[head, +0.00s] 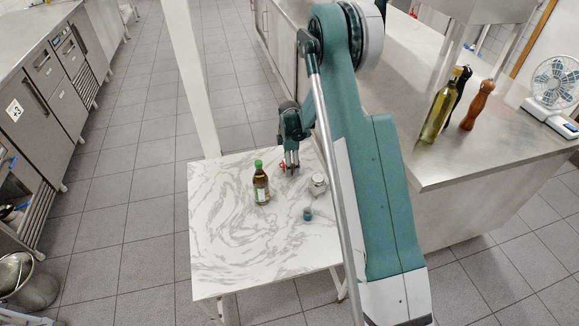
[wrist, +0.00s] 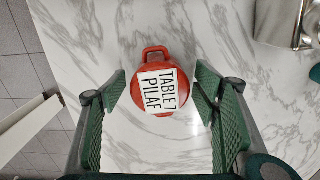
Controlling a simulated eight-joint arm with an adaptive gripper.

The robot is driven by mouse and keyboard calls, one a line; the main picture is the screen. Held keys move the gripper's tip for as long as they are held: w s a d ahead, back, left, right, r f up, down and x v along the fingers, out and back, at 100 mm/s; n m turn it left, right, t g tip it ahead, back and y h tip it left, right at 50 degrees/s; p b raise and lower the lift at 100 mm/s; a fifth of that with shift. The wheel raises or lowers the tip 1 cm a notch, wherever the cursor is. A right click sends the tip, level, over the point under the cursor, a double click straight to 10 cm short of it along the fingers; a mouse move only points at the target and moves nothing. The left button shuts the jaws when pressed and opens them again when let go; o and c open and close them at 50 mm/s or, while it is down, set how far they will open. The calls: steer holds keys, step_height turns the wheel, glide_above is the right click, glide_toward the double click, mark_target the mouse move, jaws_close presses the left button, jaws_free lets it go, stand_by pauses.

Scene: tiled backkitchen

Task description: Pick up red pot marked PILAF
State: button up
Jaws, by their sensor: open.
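The red pot (wrist: 152,66) stands on the marble table, with a white label reading "TABLE 7 PILAF" on its top and a loop handle at its far side. My gripper (wrist: 160,82) is open in the wrist view, one green finger on each side of the pot, with gaps between the fingers and the pot. In the head view my gripper (head: 290,165) is over the back of the table, and only a small red part of the pot (head: 283,168) shows beside it.
A silver container (head: 318,184) and a small teal item (head: 307,214) are to the right. The table's front left is clear. A steel counter (head: 450,150) flanks it on the right.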

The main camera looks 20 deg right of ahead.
stand_by(0.3)
steer(key=c, duration=1.1)
steer(key=shift+r, duration=0.1)
steer(key=shift+r+p, duration=1.15)
steer(key=shift+r, duration=3.8)
